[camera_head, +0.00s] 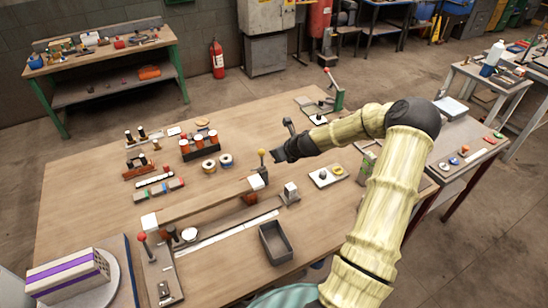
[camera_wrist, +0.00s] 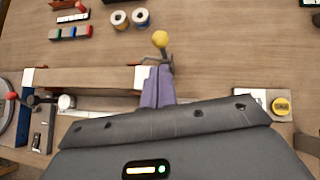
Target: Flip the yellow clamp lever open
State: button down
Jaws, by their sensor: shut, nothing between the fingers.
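The yellow clamp lever shows as a yellow ball knob (camera_head: 262,152) on a thin stem, standing up at the right end of a long wooden bar. In the wrist view its knob (camera_wrist: 160,40) is just beyond my fingertips, with a grey stem and bracket below it. My gripper (camera_head: 277,154) is right beside the lever, on its right in the head view. In the wrist view my gripper's purple fingers (camera_wrist: 159,72) are together and empty. I cannot tell whether they touch the stem, whose lower part is partly hidden.
A red-knobbed lever (camera_head: 142,238) stands at the bar's left end. A grey open bin (camera_head: 276,243) lies in front of the bar. Spools (camera_head: 209,165) and a rack of bottles (camera_head: 199,146) stand behind it.

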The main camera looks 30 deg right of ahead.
jog(key=v, duration=0.3)
jog(key=b+v, duration=0.1)
jog(key=v, duration=0.1)
jog(key=shift+w+d+r, duration=0.15)
jog(key=shift+d+r, duration=0.15)
jog(key=shift+r, duration=0.15)
jog(key=s+a+n+g, duration=0.4)
jog(key=s+a+n, duration=0.5)
jog(key=a+n, duration=0.6)
jog(key=s+a+r+n+g+h, duration=0.1)
jog(key=s+a+r+n, duration=0.1)
jog(key=s+n, duration=0.6)
jog(key=s+a+r+n+g+h, duration=0.1)
jog(key=s+a+r+n, duration=0.2)
jog(key=s+n, duration=0.5)
jog(key=shift+r+n, duration=0.25)
jog(key=shift+n, duration=0.85)
